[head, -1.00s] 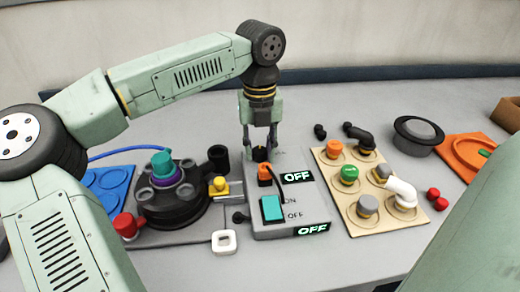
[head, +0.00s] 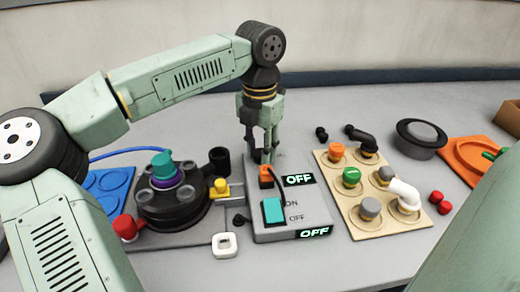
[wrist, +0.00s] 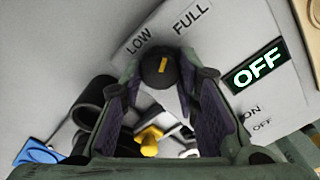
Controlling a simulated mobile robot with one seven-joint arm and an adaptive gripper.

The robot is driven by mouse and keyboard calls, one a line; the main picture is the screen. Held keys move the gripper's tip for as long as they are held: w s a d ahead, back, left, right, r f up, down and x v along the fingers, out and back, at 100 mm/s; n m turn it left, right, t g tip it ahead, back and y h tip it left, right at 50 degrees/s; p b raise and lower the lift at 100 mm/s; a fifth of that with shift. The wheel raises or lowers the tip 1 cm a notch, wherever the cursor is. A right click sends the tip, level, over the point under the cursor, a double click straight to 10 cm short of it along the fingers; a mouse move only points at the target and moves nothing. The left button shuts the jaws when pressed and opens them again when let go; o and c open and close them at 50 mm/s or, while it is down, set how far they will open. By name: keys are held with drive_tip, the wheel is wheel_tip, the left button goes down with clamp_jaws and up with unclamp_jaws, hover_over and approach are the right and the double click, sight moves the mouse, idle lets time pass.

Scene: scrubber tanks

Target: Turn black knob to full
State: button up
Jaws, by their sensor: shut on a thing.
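The black knob (wrist: 153,75) has a short yellow mark on its face and sits on the grey control box, just below the printed words LOW and FULL in the wrist view. My gripper (wrist: 157,82) is shut on the knob, one finger on each side. In the head view my gripper (head: 262,152) points down at the back of the control box (head: 312,212), and its fingers mostly hide the knob. Two displays on the box, upper (head: 299,180) and lower (head: 314,233), both read OFF.
A teal switch (head: 273,210) and an orange plug (head: 265,176) with a black cable are on the box close to my gripper. A round black tank unit (head: 170,207) stands left. A beige board (head: 345,212) with several coloured knobs lies right.

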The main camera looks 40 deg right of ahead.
idle(0.4)
drive_tip(key=o, duration=1.2)
drive_tip(key=shift+c, duration=0.2)
wheel_tip(320, 180, up, 12)
idle(0.3)
